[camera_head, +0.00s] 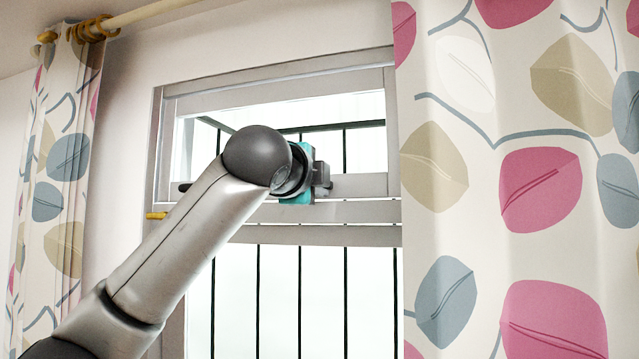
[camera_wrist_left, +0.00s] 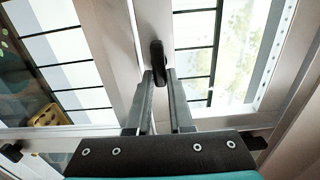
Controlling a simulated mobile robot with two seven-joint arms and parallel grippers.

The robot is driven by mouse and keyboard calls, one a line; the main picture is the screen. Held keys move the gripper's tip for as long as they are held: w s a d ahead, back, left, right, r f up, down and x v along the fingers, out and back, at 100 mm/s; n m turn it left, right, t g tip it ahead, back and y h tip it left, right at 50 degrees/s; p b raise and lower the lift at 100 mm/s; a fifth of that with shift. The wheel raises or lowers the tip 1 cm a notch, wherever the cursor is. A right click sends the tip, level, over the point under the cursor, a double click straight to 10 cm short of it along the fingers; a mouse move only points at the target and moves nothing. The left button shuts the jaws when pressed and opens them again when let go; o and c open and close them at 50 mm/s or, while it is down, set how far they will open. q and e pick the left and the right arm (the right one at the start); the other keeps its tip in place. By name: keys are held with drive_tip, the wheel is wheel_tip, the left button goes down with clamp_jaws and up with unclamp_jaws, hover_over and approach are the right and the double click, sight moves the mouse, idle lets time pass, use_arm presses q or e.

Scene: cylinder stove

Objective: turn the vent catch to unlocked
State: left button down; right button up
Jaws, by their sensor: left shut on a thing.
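The vent catch (camera_wrist_left: 157,60) is a small black lever on the grey window frame, in the left wrist view. My left gripper (camera_wrist_left: 160,78) has its two fingers on either side of the catch and is shut on it. In the head view my left arm reaches up from the lower left, and the gripper (camera_head: 322,178) is at the lower rail of the upper vent window (camera_head: 360,188). The catch is hidden behind my arm and gripper there. My right gripper is in neither view.
A patterned curtain (camera_head: 500,200) hangs close on the right, another curtain (camera_head: 60,170) on the left. A dark bar end (camera_head: 185,187) and a yellow piece (camera_head: 156,215) show at the frame's left. Dark bars stand behind the glass.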

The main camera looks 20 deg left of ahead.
use_arm(q)
drive_tip(key=c, duration=0.8)
unclamp_jaws()
drive_tip(key=s+b, duration=0.3)
drive_tip(key=s, duration=1.2)
drive_tip(key=shift+s+a, duration=0.15)
drive_tip(key=shift+a, duration=0.1)
